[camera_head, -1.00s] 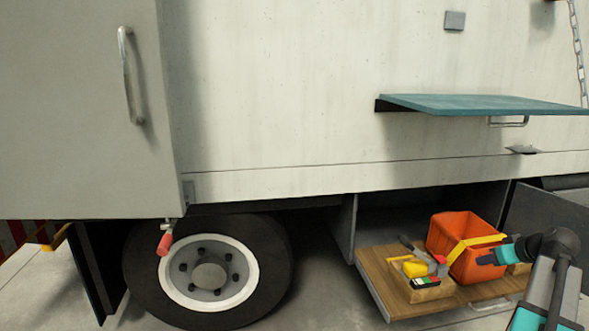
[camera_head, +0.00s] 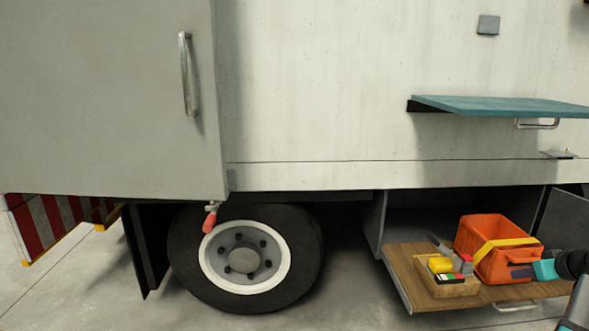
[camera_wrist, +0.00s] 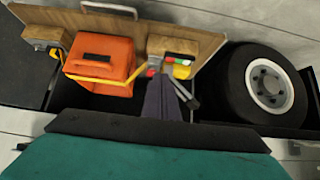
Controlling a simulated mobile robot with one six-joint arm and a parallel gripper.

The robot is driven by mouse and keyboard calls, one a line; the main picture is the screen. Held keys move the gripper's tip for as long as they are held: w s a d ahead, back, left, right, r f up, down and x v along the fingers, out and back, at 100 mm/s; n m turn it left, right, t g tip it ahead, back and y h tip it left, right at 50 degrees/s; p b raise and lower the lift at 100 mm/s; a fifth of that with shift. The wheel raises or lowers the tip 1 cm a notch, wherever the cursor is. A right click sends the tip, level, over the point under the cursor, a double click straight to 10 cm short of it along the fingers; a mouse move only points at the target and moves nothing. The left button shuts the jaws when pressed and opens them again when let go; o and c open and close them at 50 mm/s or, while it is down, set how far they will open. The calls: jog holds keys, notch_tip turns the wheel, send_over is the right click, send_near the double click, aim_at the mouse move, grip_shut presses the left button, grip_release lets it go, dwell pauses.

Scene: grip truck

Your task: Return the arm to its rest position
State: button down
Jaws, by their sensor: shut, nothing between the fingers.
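My gripper (camera_head: 522,271) shows at the right edge of the head view, with a teal body and dark fingers. It overlaps the orange bin (camera_head: 489,235) in that view; I cannot tell whether it touches. The dark fingers appear together and shut with nothing held. In the wrist view the gripper (camera_wrist: 163,88) seems to fill the lower middle, its teal body at the bottom and the grey-purple fingers pointing at the drawer. Most of my arm is outside the head view.
The wooden drawer (camera_head: 402,273) is pulled out, holding the orange bin (camera_wrist: 100,58) and small boxes of tools (camera_head: 452,287). A teal shelf (camera_head: 500,105) juts out above it. The truck's wheel (camera_head: 242,260) is left of the drawer. Floor in front is clear.

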jog(key=w+a+f+n+g+y+p, duration=0.1)
jog(key=w+a+f+p, duration=0.25)
jog(key=a, duration=0.35)
jog(key=w+a+f+n+g+y+p, duration=0.1)
jog(key=w+a+f+y+p, duration=0.2)
jog(key=a, duration=0.4)
jog(key=w+a+f+n+g+p, duration=0.1)
jog(key=w+a+f+p, duration=0.2)
jog(key=a, duration=0.4)
jog(key=s+a+f+n+g+y+p, duration=0.1)
jog(key=s+a+f+g+p, duration=0.3)
jog(key=a, duration=0.6)
jog(key=w+a+f+p, duration=0.1)
jog(key=a+f+p, duration=0.1)
jog(key=a+f, duration=0.55)
jog(key=s+a+f+n+g+p, duration=0.1)
jog(key=s+a+f+g+p, duration=0.15)
jog(key=s+a, duration=0.55)
jog(key=s+a+f+g+p, duration=0.2)
jog(key=s+a+f+p, duration=0.2)
jog(key=s+a, duration=0.4)
jog(key=s+d+f+m+g+h+p, duration=0.1)
jog(key=s+m+h, duration=0.1)
jog(key=s, duration=0.6)
jog(key=s+d+f+m+g+h+p, duration=0.1)
jog(key=s+f+m+g+h+p, duration=0.1)
jog(key=s, duration=0.7)
jog(key=shift+s+d+h, duration=0.2)
jog(key=shift+s+h, duration=0.05)
jog(key=shift+h, duration=0.05)
